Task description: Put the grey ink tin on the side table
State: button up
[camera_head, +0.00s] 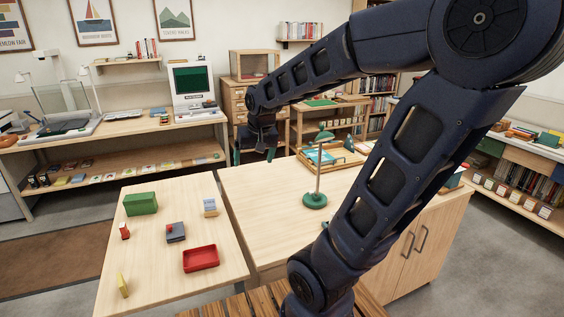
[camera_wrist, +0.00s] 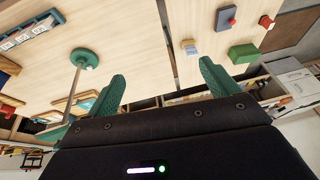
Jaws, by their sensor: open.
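A small dark grey block-shaped thing (camera_head: 176,234), possibly the grey ink tin, sits on the left light-wood table (camera_head: 150,270), with a small red piece at its upper left edge. It also shows near the top of the wrist view (camera_wrist: 222,24). A wooden cabinet with a light top (camera_head: 265,225) stands to the right of that table; I cannot tell which is the side table. My gripper (camera_head: 256,154) hangs in the air above the far part of these tops, away from the grey thing. Its green fingers are spread and empty in the wrist view (camera_wrist: 162,82).
Around the grey thing are a green box (camera_head: 141,204), a red tray (camera_head: 200,259), a red block (camera_head: 124,231), a yellow piece (camera_head: 123,285) and a small stack (camera_head: 210,207). A green lamp (camera_head: 315,200) stands on the cabinet. A narrow gap separates the two tops.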

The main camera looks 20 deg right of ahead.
jog(key=s+d+r, duration=0.1)
jog(key=s+d, duration=0.1)
jog(key=s, duration=0.3)
jog(key=s+d+r, duration=0.1)
jog(key=s+d, duration=0.1)
jog(key=s, duration=0.4)
jog(key=shift+s+d+r+h, duration=0.15)
jog(key=shift+d+r+h, duration=0.15)
jog(key=shift+r+h, duration=0.1)
